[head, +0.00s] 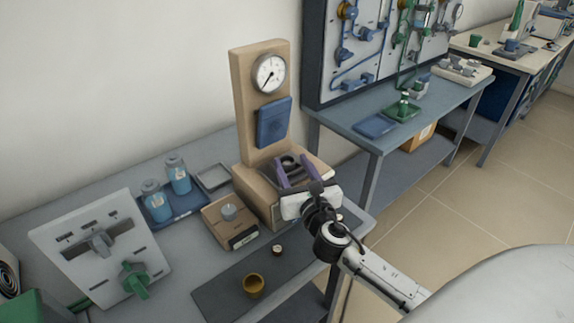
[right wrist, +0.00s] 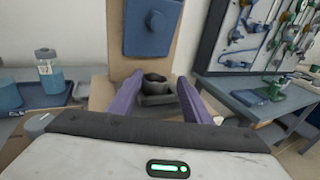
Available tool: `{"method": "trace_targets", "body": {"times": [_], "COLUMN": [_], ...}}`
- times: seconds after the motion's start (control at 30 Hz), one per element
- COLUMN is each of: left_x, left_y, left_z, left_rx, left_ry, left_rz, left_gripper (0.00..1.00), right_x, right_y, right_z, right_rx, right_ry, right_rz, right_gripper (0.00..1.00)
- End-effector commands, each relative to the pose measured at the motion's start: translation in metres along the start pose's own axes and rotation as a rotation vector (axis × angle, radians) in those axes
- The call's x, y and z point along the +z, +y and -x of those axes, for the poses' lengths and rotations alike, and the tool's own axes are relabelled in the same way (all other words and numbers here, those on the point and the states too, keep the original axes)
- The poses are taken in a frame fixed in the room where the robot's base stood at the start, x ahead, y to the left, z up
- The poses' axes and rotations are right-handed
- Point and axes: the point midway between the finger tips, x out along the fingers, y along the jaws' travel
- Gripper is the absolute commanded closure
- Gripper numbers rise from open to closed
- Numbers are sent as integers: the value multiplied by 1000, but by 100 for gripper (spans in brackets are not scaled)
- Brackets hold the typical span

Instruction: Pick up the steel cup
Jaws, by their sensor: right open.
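A dark grey metal cup (head: 288,162), which I take to be the steel cup, stands upright on the base of the tan gauge stand (head: 259,110). In the right wrist view the cup (right wrist: 155,83) shows between the fingertips and beyond them. My right gripper (head: 291,166) is open, its two purple fingers pointing at the cup from the near side. I cannot tell whether the fingers are beside the cup or still short of it. Nothing is held. The cup's lower part is partly hidden in the head view. My left gripper is not in view.
The stand's column with a blue block (head: 274,121) and dial (head: 268,74) rises behind the cup. A tan box with a knob (head: 229,222) stands left of it. A brass cup (head: 254,285) and a small brown piece (head: 278,250) sit on the bench in front.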

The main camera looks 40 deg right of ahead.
Motion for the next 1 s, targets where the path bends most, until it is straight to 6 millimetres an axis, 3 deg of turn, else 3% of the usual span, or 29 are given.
{"method": "trace_targets", "body": {"times": [0.2, 0.43, 0.47, 0.67, 1.0], "left_x": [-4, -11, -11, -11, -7], "left_y": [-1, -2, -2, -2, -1], "left_z": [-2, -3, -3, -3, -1], "left_rx": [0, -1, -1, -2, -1], "left_ry": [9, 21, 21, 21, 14], "left_rz": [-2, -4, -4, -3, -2], "left_gripper": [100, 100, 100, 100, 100], "right_x": [0, 0, 0, 0, 2], "right_y": [0, 0, 0, 0, -2], "right_z": [-26, -28, -28, -28, -28], "right_rx": [0, 1, 1, -1, -5], "right_ry": [0, 0, 0, 1, 0], "right_rz": [-2, -2, -2, -1, 1], "right_gripper": [56, 56, 57, 91, 92]}}
